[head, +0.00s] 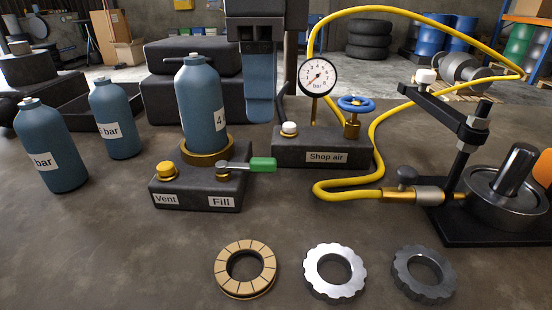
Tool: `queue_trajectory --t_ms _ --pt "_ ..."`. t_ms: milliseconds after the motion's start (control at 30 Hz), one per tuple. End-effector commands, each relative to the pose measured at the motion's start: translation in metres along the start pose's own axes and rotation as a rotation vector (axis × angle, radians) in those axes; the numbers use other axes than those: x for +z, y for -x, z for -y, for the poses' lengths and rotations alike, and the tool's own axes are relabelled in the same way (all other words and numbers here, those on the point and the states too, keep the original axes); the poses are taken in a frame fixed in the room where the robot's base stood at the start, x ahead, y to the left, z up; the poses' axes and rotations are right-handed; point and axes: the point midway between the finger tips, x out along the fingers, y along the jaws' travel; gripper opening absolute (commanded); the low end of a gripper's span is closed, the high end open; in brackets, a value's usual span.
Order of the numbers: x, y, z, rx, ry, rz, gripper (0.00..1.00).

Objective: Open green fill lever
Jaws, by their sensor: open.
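The green fill lever (262,164) has a green grip on a metal arm. It points right from its pivot above the "Fill" label, on the front of a dark block (185,201). A blue bottle (200,105) marked "4" stands upright in a brass collar on that block. A yellow knob (166,172) sits above the "Vent" label. My gripper (260,112) hangs behind and above the lever, apart from it, between the bottle and the gauge. It is open, with its blue-grey fingers pointing down. They overlap in this view, so the gap between them is hidden.
Right of the lever stands the "Shop air" block (318,149) with a gauge (318,76) and blue handwheel (357,104). A yellow hose (345,190) loops to a clamp stand (470,215). Two bottles (115,118) stand left. Three rings (335,290) lie in front.

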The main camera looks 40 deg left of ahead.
Motion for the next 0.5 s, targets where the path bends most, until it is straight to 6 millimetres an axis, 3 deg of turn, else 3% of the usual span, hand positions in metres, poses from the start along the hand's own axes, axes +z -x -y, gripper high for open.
queue_trajectory --t_ms 167,500 --pt "0.0 -0.015 0.0 0.001 0.0 0.0 0.44" --pt "0.0 -0.064 -0.001 0.002 0.0 0.001 0.44"
